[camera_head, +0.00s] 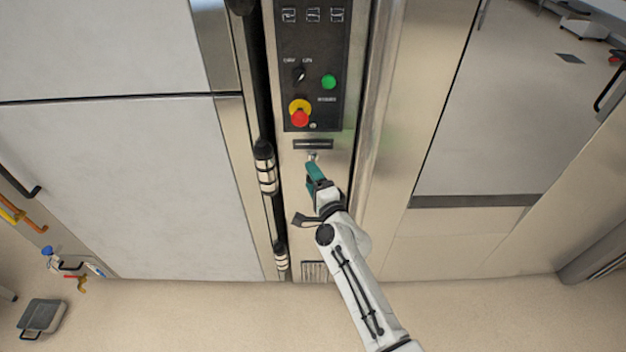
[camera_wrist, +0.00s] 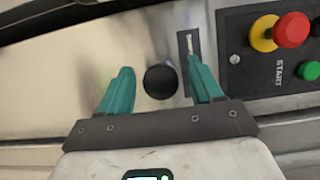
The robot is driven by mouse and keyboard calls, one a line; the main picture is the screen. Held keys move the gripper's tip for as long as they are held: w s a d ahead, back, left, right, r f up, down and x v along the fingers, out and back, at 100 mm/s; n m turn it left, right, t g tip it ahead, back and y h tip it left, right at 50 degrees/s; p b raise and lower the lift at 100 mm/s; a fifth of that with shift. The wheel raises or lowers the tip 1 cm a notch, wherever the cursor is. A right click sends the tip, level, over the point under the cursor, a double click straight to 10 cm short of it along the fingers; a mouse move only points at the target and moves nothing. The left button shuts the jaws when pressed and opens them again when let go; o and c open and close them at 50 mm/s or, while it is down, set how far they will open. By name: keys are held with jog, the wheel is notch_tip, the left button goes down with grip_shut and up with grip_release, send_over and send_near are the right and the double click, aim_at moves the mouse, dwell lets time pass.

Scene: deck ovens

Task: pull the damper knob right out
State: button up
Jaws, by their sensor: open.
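The damper knob (camera_wrist: 160,82) is a round black knob on the steel panel, seen in the wrist view. My gripper (camera_wrist: 160,85) has two teal fingers, open, one on each side of the knob, with visible gaps and no clear contact. In the wrist view I cannot tell how deep the fingers reach along the knob. In the head view my gripper (camera_head: 313,168) is at the panel just below the dark slot, and it hides most of the knob.
A black control panel (camera_head: 313,60) with a red and yellow button (camera_head: 300,114) and a green button (camera_head: 329,82) is above my gripper. A dark slot plate (camera_wrist: 188,58) is right of the knob. A vertical door handle (camera_head: 265,165) stands to the left.

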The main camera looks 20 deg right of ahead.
jog(key=s+p, duration=0.2)
jog(key=s, duration=0.8)
jog(key=shift+s+d+p, duration=0.35)
jog(key=shift+s+d, duration=0.05)
jog(key=shift+d, duration=0.05)
jog(key=s+f+n+g+y, duration=0.1)
jog(key=s+f+n+g, duration=0.25)
jog(key=s+n, duration=0.3)
jog(key=s+f+n+g+y, duration=0.1)
jog(key=s+f+n+g, duration=0.1)
jog(key=s+n+g, duration=0.45)
jog(key=s+d+r+n+g+h, duration=0.1)
jog(key=s+d+g+h, duration=0.1)
jog(key=s, duration=0.9)
jog(key=s+d+r+n+g+h, duration=0.1)
jog(key=s+d+g, duration=0.4)
jog(key=s, duration=0.7)
jog(key=shift+s+d+n+h, duration=0.25)
jog(key=shift+d+n+h, duration=0.15)
jog(key=shift+n, duration=0.3)
jog(key=shift+a+r, duration=0.1)
